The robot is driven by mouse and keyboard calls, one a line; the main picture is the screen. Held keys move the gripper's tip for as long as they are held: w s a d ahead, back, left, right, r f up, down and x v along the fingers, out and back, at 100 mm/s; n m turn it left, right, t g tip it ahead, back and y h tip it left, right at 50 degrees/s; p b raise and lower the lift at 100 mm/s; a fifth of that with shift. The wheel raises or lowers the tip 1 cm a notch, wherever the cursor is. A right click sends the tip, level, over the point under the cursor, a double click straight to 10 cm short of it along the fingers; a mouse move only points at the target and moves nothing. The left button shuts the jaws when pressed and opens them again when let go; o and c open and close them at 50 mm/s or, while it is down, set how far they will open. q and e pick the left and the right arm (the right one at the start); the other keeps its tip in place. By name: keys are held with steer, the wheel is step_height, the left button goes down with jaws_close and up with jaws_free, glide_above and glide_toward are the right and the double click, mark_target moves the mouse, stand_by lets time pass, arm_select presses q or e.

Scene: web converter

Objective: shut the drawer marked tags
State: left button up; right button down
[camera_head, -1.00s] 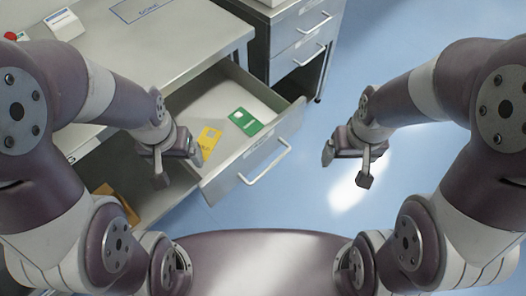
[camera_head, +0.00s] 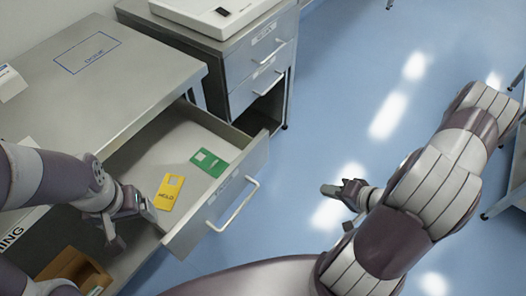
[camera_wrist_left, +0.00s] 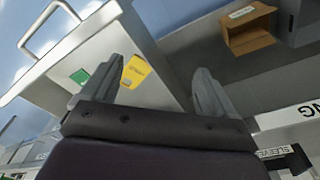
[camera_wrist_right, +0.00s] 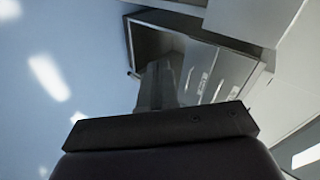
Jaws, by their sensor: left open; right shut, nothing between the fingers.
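An open grey metal drawer (camera_head: 215,211) with a bar handle (camera_head: 235,207) sticks out from the desk; its front label is too small to read. A yellow card (camera_head: 169,192) and a green card (camera_head: 209,162) lie inside it. In the left wrist view the drawer handle (camera_wrist_left: 46,28) is at upper left. My left gripper (camera_head: 132,222) is open and empty beside the drawer's left side, close to its front; I cannot tell whether it touches. My right gripper (camera_head: 340,192) is shut and empty, over the floor to the right of the drawer front, apart from it.
The desk top (camera_head: 110,85) lies above the drawer. A second metal cabinet (camera_head: 240,65) with shut drawers stands behind it. A brown open box (camera_head: 75,270) sits low under the desk. The blue floor in front of the drawer is clear. A rack stands at the right edge.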

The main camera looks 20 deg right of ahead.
steer(key=w+a+r+m+t+y, duration=0.1)
steer(key=w+a+r+t+y, duration=0.1)
steer(key=a+r+y, duration=0.3)
steer(key=m+h+b, duration=0.1)
steer(key=h, duration=0.1)
glide_toward(237, 135)
steer(key=shift+t, duration=0.3)
steer(key=d+f, duration=0.1)
steer(key=s+f, duration=0.1)
steer(key=s+d+f, duration=0.1)
steer(key=f, duration=0.1)
steer(key=shift+s+d+f, duration=0.1)
steer(key=shift+s+d, duration=0.15)
steer(key=shift+d, duration=0.1)
arm_select(q)
steer(key=shift+a+f, duration=0.25)
steer(key=shift+f, duration=0.25)
arm_select(e)
steer(key=shift+w+a, duration=0.15)
steer(key=shift+w, duration=0.1)
